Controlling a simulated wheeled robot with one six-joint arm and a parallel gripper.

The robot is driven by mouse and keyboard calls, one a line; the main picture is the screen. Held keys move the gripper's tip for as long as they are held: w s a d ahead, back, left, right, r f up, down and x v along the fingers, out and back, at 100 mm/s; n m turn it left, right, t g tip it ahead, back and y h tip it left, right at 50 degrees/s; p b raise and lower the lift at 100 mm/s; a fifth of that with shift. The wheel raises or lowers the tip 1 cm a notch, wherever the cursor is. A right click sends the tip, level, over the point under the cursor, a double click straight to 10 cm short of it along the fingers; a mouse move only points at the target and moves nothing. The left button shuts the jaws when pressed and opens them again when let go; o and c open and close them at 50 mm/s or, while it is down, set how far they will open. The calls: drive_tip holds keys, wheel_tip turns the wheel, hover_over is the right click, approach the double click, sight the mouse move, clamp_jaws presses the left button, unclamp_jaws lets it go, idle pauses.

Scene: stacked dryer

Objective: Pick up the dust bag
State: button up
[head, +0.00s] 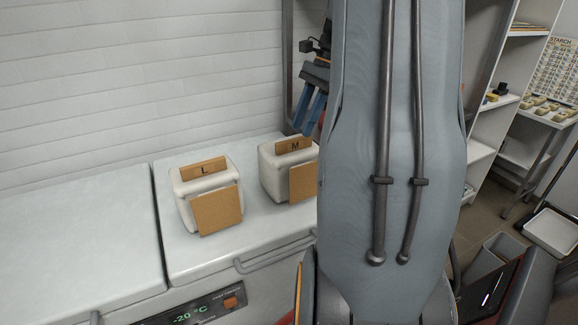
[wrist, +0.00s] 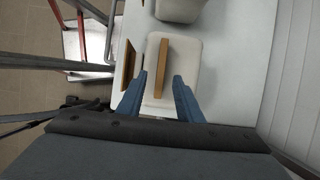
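Nothing is plainly marked as a dust bag. Two white, soft-edged blocks stand upright on the white appliance top, each with a brown card on top and a brown panel in front. The left block (head: 183,210) has a card marked L (head: 204,168). The right block (head: 269,178) has a card marked M (head: 294,145); my arm hides its right side. In the wrist view, my gripper (wrist: 158,79) has its blue fingers spread apart over a white block (wrist: 183,58) and its upright brown card (wrist: 160,62). Contact cannot be told. In the head view the fingers (head: 311,103) are above and behind the M block.
The white appliance top (head: 90,235) is clear to the left, with a handle (head: 275,252) and a -20 °C display (head: 190,315) on its front. A white tiled wall (head: 150,70) stands behind. Shelves (head: 500,105) and a grey bin (head: 500,255) are at the right.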

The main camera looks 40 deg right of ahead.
sight(297, 138)
drive_tip(key=x, duration=0.1)
drive_tip(key=p+x, duration=0.1)
drive_tip(key=x, duration=0.1)
drive_tip(key=shift+a+f, duration=0.2)
drive_tip(key=shift+a, duration=0.15)
drive_tip(key=shift+w+a+f, duration=0.15)
drive_tip(key=shift+f, duration=0.3)
drive_tip(key=shift+f+p, duration=0.25)
drive_tip(key=shift+p, duration=0.15)
clamp_jaws()
